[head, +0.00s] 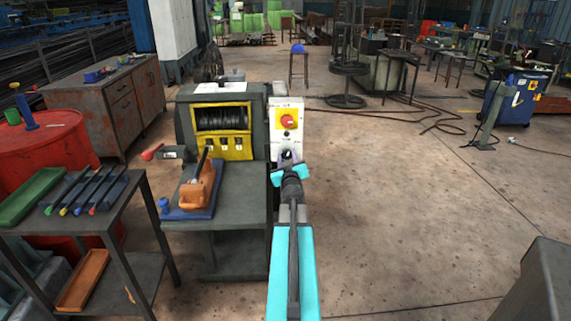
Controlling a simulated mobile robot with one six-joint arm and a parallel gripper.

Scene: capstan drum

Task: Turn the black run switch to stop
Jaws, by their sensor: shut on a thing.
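The white control panel (287,140) stands upright on the right side of the grey capstan drum machine (180,125). A red knob on a yellow plate (288,121) is on its upper part. The black run switch (287,154) is low on the panel, mostly hidden by my gripper. My gripper (287,162), at the end of my arm, is at the panel's lower part and shut on the black run switch. The direction the switch points cannot be made out.
The drum sits behind a yellow guard frame (222,152). An orange tool (201,187) stands on a blue base on the bench (225,232) left of my arm. A dark shelf cart (120,245) holds trays and tools. The floor to the right (420,220) is mostly clear.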

